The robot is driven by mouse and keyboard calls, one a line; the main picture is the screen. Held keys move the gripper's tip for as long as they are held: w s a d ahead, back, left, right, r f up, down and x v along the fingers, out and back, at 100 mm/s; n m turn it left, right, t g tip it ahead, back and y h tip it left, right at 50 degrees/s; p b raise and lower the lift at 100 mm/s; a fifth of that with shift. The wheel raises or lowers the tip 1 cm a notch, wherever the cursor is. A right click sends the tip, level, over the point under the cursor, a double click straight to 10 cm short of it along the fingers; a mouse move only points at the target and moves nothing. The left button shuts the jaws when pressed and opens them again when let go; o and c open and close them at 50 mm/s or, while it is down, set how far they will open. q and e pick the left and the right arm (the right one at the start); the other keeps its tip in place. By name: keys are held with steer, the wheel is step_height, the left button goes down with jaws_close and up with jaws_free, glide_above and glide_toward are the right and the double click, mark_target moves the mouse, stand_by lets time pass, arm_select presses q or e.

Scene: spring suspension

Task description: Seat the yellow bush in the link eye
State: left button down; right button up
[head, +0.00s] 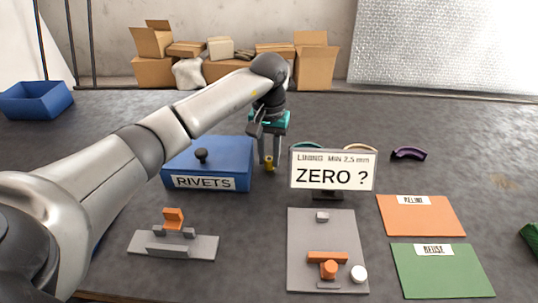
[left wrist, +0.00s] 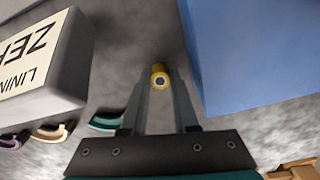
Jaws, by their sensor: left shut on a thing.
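The yellow bush (head: 268,164) is a small ring between the fingertips of my left gripper (head: 269,155), between the blue box and the sign. The left wrist view shows the bush (left wrist: 159,75) end-on with a hole in its middle, and both fingers of the gripper (left wrist: 160,86) closed on its sides. It is low near the table; I cannot tell whether it touches. An orange upright piece (head: 173,217) sits in a grey stand at front left. I cannot make out a link eye for certain. My right gripper is not in view.
A blue RIVETS box (head: 236,154) stands close left of the gripper, and a "ZERO ?" sign (head: 333,176) close right. A grey plate (head: 310,230) holds orange parts and a white disc (head: 359,274). Orange (head: 425,222) and green mats (head: 440,276) lie right. Curved linings (head: 408,153) lie behind.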

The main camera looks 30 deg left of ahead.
arm_select(q)
steer(key=shift+f, duration=0.2)
steer(key=c, duration=1)
jaws_free()
steer(key=shift+o, duration=0.2)
steer(key=shift+r, duration=0.15)
